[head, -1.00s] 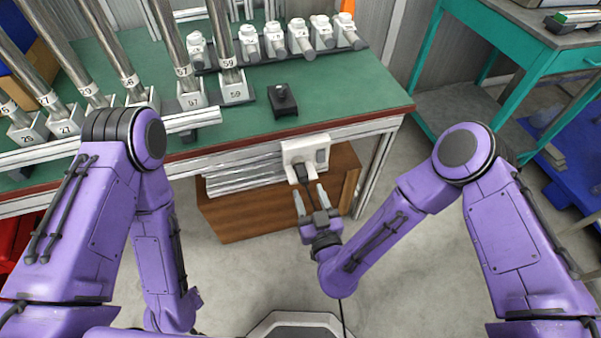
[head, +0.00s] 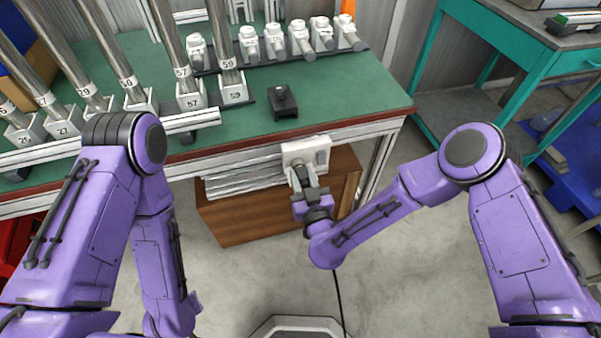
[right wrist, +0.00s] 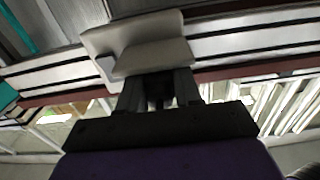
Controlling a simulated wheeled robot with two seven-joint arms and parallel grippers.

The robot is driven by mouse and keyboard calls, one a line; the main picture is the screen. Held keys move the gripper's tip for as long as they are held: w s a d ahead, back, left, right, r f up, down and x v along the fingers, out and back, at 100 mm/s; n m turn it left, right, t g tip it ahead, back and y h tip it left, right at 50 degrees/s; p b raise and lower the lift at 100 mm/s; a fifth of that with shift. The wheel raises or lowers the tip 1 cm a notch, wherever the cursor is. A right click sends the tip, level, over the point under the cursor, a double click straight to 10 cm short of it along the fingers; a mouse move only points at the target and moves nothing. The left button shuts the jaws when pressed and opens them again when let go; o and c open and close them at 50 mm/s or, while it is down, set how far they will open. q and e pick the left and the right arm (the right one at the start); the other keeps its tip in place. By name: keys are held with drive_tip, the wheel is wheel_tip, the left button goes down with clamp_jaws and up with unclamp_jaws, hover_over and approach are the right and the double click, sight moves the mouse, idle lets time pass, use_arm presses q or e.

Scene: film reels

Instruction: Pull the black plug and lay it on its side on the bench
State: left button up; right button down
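The black plug (right wrist: 158,90) sits at the white socket box (head: 306,153) on the bench's front edge. The box also shows in the right wrist view (right wrist: 140,45). My right gripper (head: 303,175) is at the box, with one finger on each side of the plug. In the right wrist view the fingers (right wrist: 158,92) stand apart with the dark plug between them; whether they press on it is not clear. In the head view the gripper mostly hides the plug. The green bench top (head: 350,85) lies above and behind the box. My left gripper is out of view.
A small black block (head: 283,103) stands on the bench behind the box. Numbered steel tubes in white holders (head: 190,96) fill the left, and several white fittings (head: 275,42) line the back. The bench's right part is clear. A dark cable (head: 338,295) hangs below.

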sight(304, 182)
drive_tip(key=shift+p+v, duration=0.6)
drive_tip(key=shift+v, duration=2.4)
drive_tip(key=shift+v, duration=0.95)
